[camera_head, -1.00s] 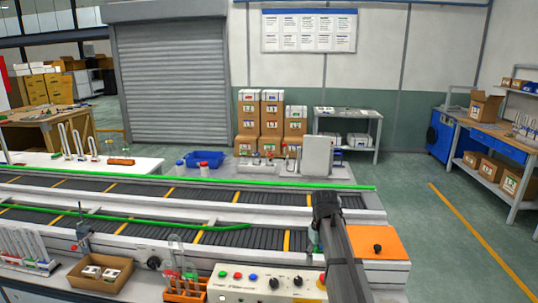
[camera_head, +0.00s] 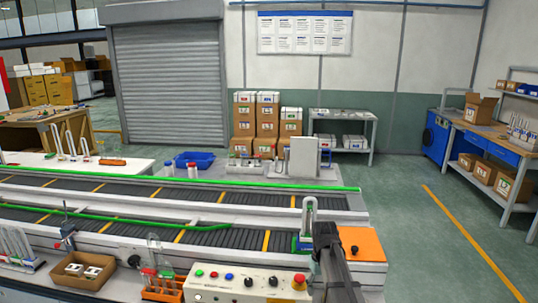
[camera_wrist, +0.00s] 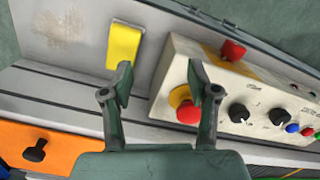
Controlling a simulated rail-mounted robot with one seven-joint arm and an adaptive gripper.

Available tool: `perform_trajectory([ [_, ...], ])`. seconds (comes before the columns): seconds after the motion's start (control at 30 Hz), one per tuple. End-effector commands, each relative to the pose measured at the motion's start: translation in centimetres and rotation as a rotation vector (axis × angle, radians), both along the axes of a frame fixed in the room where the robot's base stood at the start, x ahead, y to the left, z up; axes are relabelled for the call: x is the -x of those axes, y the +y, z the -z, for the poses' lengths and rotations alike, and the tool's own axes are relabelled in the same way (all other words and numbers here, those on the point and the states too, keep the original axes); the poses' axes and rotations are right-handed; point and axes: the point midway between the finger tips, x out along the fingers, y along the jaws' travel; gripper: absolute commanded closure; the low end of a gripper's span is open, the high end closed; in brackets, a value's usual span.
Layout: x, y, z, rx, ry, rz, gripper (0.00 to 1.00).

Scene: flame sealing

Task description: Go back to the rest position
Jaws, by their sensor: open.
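My gripper (camera_wrist: 158,84) is open and empty in the wrist view. Its two fingers are apart, above the gap between a yellow patch (camera_wrist: 124,46) and the control box's red emergency button (camera_wrist: 187,112). In the head view my arm reaches up from the bottom edge, and its end is beside the right end of the near conveyor (camera_head: 212,236). The fingertips are hard to make out there. A glass tube piece in a blue holder (camera_head: 304,243) stands upright on the conveyor's right end, just left of and beyond my arm. The gripper looks apart from it.
The control box (camera_head: 220,285) is left of my arm, and an orange panel (camera_head: 362,244) is to its right. An orange rack (camera_head: 162,289) with tubes and a cardboard tray (camera_head: 84,271) stand at the front left. The floor at right is free.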

Motion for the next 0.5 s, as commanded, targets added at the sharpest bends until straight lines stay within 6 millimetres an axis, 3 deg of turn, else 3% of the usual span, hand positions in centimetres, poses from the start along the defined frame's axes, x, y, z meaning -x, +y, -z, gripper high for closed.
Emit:
perform_trajectory([
  [0.27,6.1,0.1,9.8,0.004,0.088,0.04,0.4],
  [0.5,13.2,0.2,18.3,0.013,0.174,0.081,0.4],
])
